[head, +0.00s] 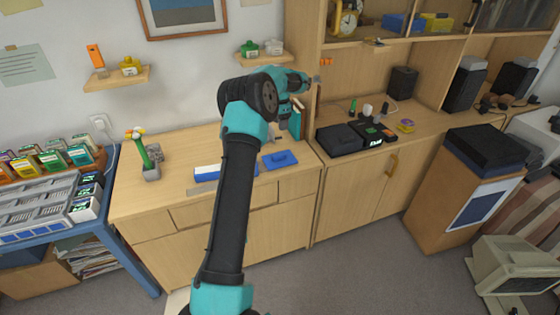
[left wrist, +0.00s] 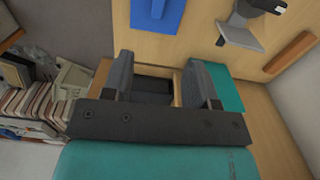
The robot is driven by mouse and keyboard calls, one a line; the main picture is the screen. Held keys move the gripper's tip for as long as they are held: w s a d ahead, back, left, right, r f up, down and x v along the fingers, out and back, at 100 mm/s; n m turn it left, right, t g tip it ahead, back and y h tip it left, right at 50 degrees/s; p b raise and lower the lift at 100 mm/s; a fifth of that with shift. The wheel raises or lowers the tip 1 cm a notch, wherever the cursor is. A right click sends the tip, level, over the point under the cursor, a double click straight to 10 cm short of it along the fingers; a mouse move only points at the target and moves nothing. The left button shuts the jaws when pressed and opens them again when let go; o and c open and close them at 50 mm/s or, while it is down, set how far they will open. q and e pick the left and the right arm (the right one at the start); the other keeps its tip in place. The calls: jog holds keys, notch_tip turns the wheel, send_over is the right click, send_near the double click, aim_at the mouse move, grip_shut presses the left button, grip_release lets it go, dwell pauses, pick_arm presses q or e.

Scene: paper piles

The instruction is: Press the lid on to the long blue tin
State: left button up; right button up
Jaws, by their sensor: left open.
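The long blue tin (head: 207,173) lies on the light wooden cabinet top. It shows blue sides and a whitish top, and my left arm crosses in front of its right part. A flat blue lid (head: 280,160) with a small raised handle lies to the right of the tin, apart from it. The lid also shows at the top of the left wrist view (left wrist: 157,14). My left gripper (head: 284,122) is above and behind the lid, near the tall shelf's side. In the left wrist view its fingers (left wrist: 164,70) stand apart with nothing gripped. My right gripper is out of view.
Black boxes (head: 340,138) sit on the right cabinet. The cabinet top in front of the lid is clear.

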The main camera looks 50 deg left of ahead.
pick_arm(q)
send_over(279, 155)
jog(key=f, duration=0.7)
jog(key=w+f, duration=0.1)
jog(key=f, duration=0.3)
jog(key=shift+f, duration=0.15)
jog(key=shift+s+f, duration=0.2)
jog(key=shift+f, duration=1.1)
jog(key=shift+s+f, duration=0.15)
jog(key=shift+f, duration=1.15)
grip_shut()
jog(key=shift+r, duration=0.1)
